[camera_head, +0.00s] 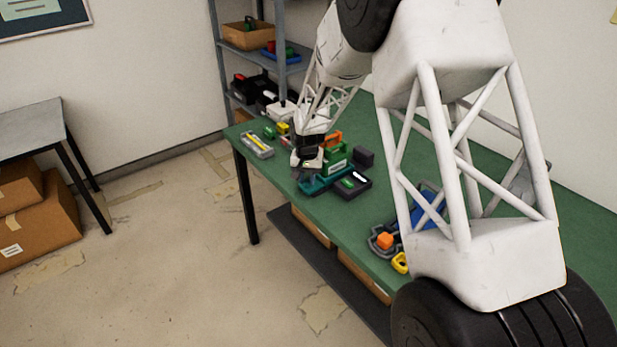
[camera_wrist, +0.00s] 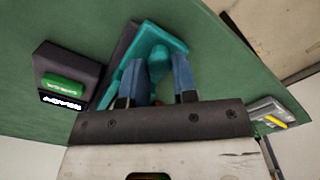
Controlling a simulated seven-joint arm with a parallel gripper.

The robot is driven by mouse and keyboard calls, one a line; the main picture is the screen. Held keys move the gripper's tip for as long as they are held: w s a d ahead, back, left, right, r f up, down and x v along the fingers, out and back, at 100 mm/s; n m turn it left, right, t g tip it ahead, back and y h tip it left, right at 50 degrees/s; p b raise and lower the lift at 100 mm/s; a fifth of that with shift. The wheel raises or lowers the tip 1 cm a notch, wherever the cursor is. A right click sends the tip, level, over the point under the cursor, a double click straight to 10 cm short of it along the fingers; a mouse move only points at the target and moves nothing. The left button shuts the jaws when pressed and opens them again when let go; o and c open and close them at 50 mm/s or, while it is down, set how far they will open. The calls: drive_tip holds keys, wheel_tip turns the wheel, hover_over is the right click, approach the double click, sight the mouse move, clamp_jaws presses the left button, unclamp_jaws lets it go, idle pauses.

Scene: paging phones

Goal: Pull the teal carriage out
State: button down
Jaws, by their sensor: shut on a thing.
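The teal carriage (camera_head: 314,186) lies on the green table at the front edge of a green and dark fixture (camera_head: 336,157). In the wrist view the carriage (camera_wrist: 170,33) has a flat frame with a rounded teal grip standing between my fingers. My gripper (camera_head: 306,169) points down at the carriage. In the wrist view my gripper (camera_wrist: 161,72) has its two blue fingers shut on that grip, one on each side. The far end of the carriage is partly hidden behind my gripper, so how far it sits in the fixture cannot be told.
A dark box with a green button and a lit display (camera_head: 352,183) stands close beside the carriage. A grey tray with a yellow item (camera_head: 257,145) lies near the table's left end. Floor is open past the table's front edge.

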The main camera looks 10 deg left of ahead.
drive_tip(key=shift+s+a, duration=0.15)
drive_tip(key=shift+a, duration=0.05)
drive_tip(key=c, duration=0.9)
unclamp_jaws()
drive_tip(key=shift+r, duration=0.2)
drive_tip(key=shift+r, duration=3.75)
drive_tip(key=shift+d+r, duration=0.1)
